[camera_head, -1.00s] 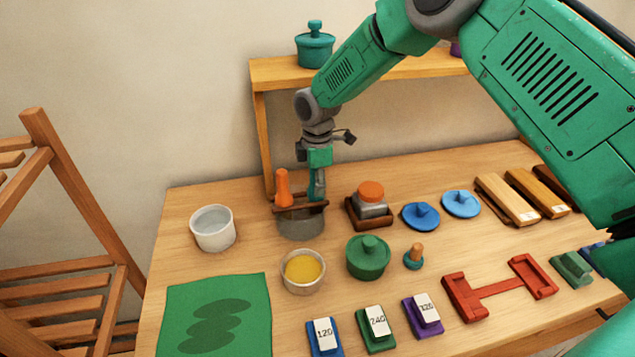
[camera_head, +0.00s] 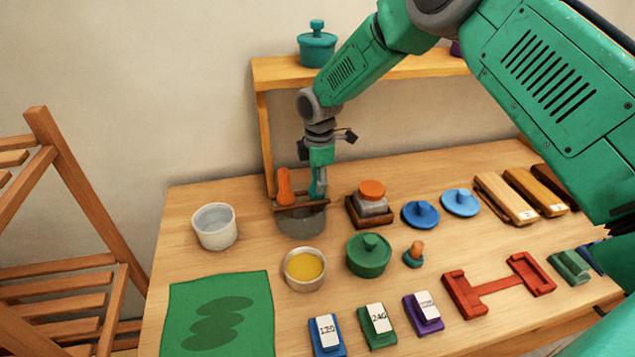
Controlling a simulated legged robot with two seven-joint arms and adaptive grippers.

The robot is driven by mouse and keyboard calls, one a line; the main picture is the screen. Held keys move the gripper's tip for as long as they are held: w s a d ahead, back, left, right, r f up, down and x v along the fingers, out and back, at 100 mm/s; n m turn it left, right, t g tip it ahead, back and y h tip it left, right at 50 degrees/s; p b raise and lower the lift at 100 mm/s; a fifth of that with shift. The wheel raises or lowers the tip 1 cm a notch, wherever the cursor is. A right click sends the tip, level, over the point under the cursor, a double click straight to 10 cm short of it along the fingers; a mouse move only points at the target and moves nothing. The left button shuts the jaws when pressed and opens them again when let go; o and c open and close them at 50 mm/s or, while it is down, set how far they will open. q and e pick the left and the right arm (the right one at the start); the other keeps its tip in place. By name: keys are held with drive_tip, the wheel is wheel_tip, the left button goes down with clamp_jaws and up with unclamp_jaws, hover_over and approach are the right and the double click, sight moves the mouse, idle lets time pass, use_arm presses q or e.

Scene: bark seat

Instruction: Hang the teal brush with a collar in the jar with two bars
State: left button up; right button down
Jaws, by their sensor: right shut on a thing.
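The jar with two bars (camera_head: 301,221) is a grey pot near the back left of the table, with dark brown bars (camera_head: 288,207) across its top. An orange-handled brush (camera_head: 284,187) stands upright at the left side of the bars. My right gripper (camera_head: 318,189) reaches down from above over the right part of the jar. It is shut on the teal brush (camera_head: 319,193), which is upright at the bars and mostly hidden by the gripper. Its collar and its lower end cannot be made out. My left gripper is out of view.
A white cup (camera_head: 214,228) stands left of the jar, a bowl of yellow stuff (camera_head: 304,268) in front. A jar with an orange lid (camera_head: 371,200) is close on the right, a green lidded pot (camera_head: 369,256) front right. The shelf (camera_head: 262,130) rises behind.

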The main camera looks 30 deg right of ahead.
drive_tip(key=shift+f, duration=0.3)
drive_tip(key=c, duration=1.3)
unclamp_jaws()
drive_tip(key=shift+d, duration=0.1)
drive_tip(key=shift+o, duration=0.5)
drive_tip(key=shift+o, duration=1.2)
drive_tip(key=shift+r+p, duration=2.6)
drive_tip(key=shift+r, duration=1)
